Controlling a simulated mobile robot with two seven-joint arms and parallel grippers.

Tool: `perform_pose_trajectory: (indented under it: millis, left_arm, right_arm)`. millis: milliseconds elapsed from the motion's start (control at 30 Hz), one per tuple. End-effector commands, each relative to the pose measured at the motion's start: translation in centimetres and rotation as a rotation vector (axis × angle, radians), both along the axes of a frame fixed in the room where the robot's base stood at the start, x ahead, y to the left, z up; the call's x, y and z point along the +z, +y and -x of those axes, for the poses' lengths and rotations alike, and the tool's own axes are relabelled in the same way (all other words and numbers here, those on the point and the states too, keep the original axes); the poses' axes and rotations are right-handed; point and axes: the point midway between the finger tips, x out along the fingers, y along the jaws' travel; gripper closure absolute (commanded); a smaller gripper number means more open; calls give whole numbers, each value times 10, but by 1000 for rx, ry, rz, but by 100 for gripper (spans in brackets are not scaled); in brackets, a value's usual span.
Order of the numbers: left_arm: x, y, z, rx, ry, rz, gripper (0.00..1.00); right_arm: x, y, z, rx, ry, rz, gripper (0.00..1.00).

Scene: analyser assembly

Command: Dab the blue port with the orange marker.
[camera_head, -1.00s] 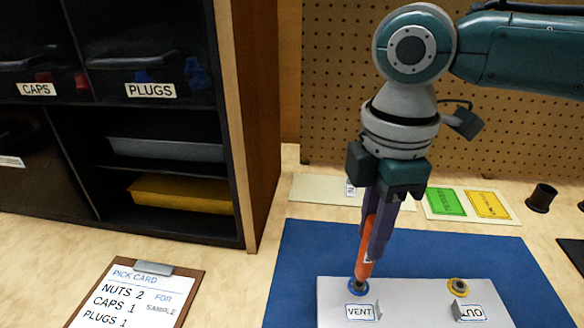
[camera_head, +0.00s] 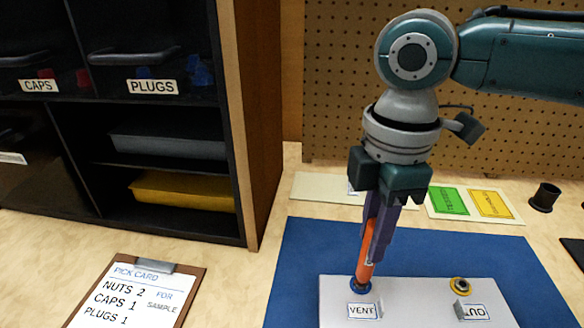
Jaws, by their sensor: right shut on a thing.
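My right gripper (camera_head: 378,235) points down and is shut on the orange marker (camera_head: 367,250), which stands nearly upright between its purple fingers. The marker's lower end is over the blue port (camera_head: 360,290), a ring on the white panel (camera_head: 410,305) beside the label VENT. The tip appears to meet the port; whether it truly touches I cannot tell. A yellow port (camera_head: 461,284) sits further right on the panel beside a second label, partly covered by a small grey piece. My left gripper is out of view.
The panel lies on a blue mat (camera_head: 310,245). A shelf with bins (camera_head: 240,120) stands at the left, a clipboard with a pick card (camera_head: 135,295) in front of it. Green and yellow cards (camera_head: 450,213) and a dark cup (camera_head: 544,197) lie behind the mat. A pegboard (camera_head: 330,90) closes the back.

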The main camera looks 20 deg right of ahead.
Motion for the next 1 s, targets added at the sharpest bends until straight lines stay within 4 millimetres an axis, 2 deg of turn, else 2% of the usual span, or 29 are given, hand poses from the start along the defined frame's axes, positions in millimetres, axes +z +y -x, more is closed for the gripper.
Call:
perform_pose_trajectory:
  millis: [1000]
  left_arm:
    - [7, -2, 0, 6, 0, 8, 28]
  right_arm:
    - [-1, 0, 0, 0, -1, 1, 100]
